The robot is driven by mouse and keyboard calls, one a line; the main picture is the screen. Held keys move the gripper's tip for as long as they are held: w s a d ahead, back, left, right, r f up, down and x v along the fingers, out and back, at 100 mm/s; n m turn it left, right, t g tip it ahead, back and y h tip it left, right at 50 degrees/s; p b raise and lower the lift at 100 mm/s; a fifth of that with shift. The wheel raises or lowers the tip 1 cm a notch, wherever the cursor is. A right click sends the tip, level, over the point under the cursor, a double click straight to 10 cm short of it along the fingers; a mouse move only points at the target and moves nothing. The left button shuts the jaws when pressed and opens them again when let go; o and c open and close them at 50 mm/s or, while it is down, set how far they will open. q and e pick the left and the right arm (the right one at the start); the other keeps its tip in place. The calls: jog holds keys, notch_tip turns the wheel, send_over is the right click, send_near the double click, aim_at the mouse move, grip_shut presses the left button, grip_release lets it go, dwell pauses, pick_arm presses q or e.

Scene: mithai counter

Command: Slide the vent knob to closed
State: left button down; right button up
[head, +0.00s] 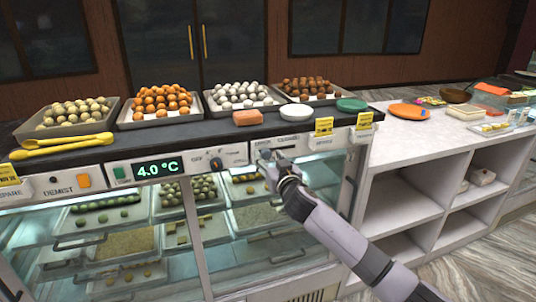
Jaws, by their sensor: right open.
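The vent control looks to be on the white panel (291,141) on the counter's front edge, right of the rotary dial (215,162). Its lettering is too small to read surely. My right gripper (270,158) is at this panel with its fingers open, reaching in from the lower right. The gripper covers the lower left part of the panel, and I cannot make out the vent knob or its position. I cannot tell whether the fingers touch anything. My left gripper is not in view.
A 4.0 °C display (159,168) sits left of the dial. Yellow tongs (62,145), trays of round sweets and a pinkish block (247,117) are on the black countertop. Yellow tags (323,126) stand right of the gripper. Glass-fronted shelves lie below.

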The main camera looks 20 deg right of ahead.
jog(key=shift+w, duration=0.75)
jog(key=shift+c, duration=0.4)
grip_shut()
